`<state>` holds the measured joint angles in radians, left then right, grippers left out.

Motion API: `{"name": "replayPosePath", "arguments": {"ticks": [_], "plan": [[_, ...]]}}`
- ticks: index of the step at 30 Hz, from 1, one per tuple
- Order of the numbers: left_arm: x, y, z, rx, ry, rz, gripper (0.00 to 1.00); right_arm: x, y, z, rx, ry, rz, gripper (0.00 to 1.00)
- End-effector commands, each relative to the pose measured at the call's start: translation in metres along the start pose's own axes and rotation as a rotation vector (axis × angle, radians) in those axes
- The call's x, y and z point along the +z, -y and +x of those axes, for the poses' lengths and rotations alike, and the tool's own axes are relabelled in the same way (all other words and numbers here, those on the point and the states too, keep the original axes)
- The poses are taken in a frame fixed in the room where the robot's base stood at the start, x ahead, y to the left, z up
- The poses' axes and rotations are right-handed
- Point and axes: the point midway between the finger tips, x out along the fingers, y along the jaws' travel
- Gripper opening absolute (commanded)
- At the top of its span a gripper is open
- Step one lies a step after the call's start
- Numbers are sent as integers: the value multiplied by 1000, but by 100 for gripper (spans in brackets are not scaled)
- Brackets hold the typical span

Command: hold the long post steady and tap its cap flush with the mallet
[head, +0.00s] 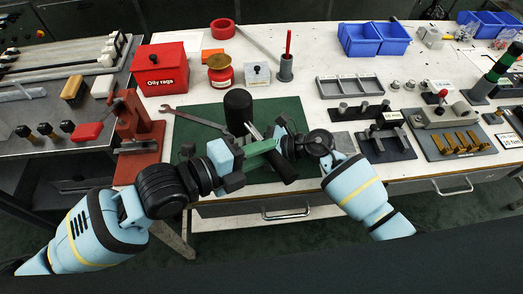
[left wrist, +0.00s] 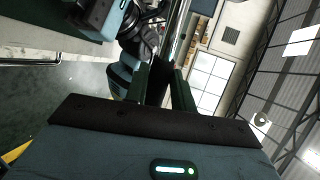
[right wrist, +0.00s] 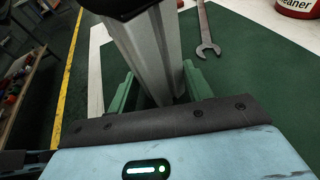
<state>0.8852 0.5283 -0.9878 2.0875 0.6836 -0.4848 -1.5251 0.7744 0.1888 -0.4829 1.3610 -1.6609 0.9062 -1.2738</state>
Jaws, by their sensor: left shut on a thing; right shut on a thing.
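The mallet's black head (head: 238,108) shows over the green mat, and its black grip (head: 284,167) slants down to the right. My left gripper (head: 268,147) is shut around the black grip, which also shows between the green fingers in the left wrist view (left wrist: 158,82). The grey grooved post (right wrist: 150,50) is between the fingers of my right gripper (right wrist: 157,88), which comes in from the right. A black piece crosses the post's upper end in the right wrist view; I cannot tell whether it is cap or mallet head. In the head view the mallet mostly hides the post's top.
A green mat (head: 190,148) lies under the work, with a wrench (head: 195,118) on it. A red vise-like stand (head: 136,125) is at the left, below a red rag box (head: 160,68). Grey fixtures (head: 386,146) stand close to my right arm. The bench's front edge runs below.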

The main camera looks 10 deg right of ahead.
Motion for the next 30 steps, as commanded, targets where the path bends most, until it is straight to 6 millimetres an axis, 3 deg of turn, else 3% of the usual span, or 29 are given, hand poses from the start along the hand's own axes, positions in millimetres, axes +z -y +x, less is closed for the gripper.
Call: {"name": "replayPosePath", "arguments": {"ticks": [6,17,30], "plan": [[0,17,-3,-9,2,8,0,0,0,0,-1,0,0,30],[0,23,-4,-15,0,13,0,0,0,0,-1,0,1,30],[-1,58,-11,-16,0,14,0,0,1,0,-2,-1,1,30]]}}
